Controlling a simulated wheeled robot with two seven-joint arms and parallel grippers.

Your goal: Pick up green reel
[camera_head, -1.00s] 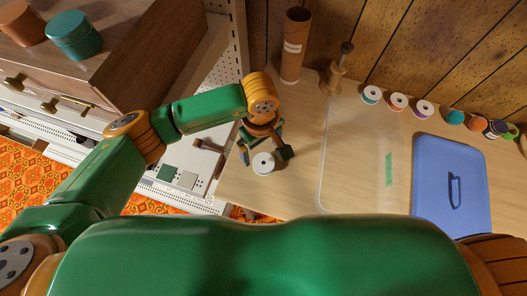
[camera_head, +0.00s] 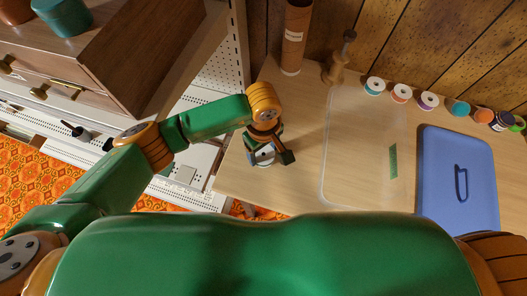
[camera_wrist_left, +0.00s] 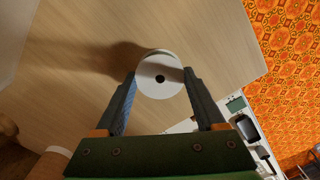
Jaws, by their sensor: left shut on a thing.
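A reel with a round white end and a dark centre hole (camera_head: 264,156) is at the left end of the wooden table. In the left wrist view the reel (camera_wrist_left: 158,62) sits between the two fingers, its white end facing the camera; its thread colour is hidden. My left gripper (camera_head: 269,155) is shut on this reel, one finger on each side. The fingers also show in the left wrist view (camera_wrist_left: 161,77). I cannot tell whether the reel touches the table. My right gripper is out of view.
A clear tray (camera_head: 365,150) with a green label and a blue lid (camera_head: 455,180) lie to the right. A cardboard tube (camera_head: 294,40) and a wooden stand (camera_head: 335,70) are behind the gripper.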

